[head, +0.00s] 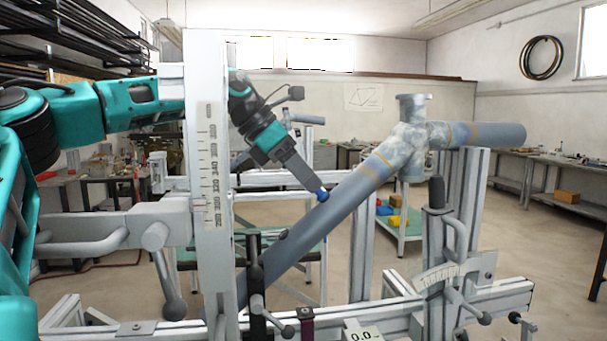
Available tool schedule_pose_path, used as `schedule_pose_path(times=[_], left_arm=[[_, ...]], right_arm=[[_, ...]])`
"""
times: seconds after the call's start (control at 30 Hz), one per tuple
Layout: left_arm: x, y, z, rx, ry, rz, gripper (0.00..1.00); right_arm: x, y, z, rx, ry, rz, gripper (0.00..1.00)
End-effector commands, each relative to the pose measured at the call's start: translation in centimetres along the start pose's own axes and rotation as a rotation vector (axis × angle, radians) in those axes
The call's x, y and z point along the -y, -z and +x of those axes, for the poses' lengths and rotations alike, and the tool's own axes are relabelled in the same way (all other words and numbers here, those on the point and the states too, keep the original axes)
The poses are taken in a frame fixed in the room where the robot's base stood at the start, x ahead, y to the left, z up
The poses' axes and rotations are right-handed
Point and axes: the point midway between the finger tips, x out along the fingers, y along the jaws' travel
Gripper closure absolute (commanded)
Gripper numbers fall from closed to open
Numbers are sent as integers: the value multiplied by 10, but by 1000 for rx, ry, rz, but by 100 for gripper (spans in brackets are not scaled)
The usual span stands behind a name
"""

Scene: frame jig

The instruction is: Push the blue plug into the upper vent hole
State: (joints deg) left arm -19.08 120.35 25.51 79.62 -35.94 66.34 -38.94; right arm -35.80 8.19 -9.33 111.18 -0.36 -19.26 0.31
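The blue plug (323,196) is at the tips of my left gripper (316,189), against the upper side of the slanted blue-grey tube (318,223). My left arm comes in from the left and passes behind the white upright post. The gripper points down to the right, and its fingers look closed on the plug. The upper vent hole itself does not show; the plug and fingers cover that part of the tube. I cannot tell how deep the plug sits. My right gripper is not in view.
The white post (210,265) with a scale stands close to my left arm. A mottled grey joint (407,140) links the slanted tube to another tube (490,134). Aluminium rails, clamp levers and an angle scale (438,278) crowd the front. Open room lies above the slanted tube.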

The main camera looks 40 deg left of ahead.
Motion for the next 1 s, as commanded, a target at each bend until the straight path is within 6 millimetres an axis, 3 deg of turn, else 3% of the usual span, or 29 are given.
schedule_pose_path(times=[0.37, 0.8, 1.0], left_arm=[[0, 0, -9, 2, -1, 0, 47], [0, -1, -99, 3, -3, 0, 47], [0, 0, -123, 0, -1, 0, 47]], right_arm=[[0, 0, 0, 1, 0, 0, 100], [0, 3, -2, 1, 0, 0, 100], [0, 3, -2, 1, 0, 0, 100]])
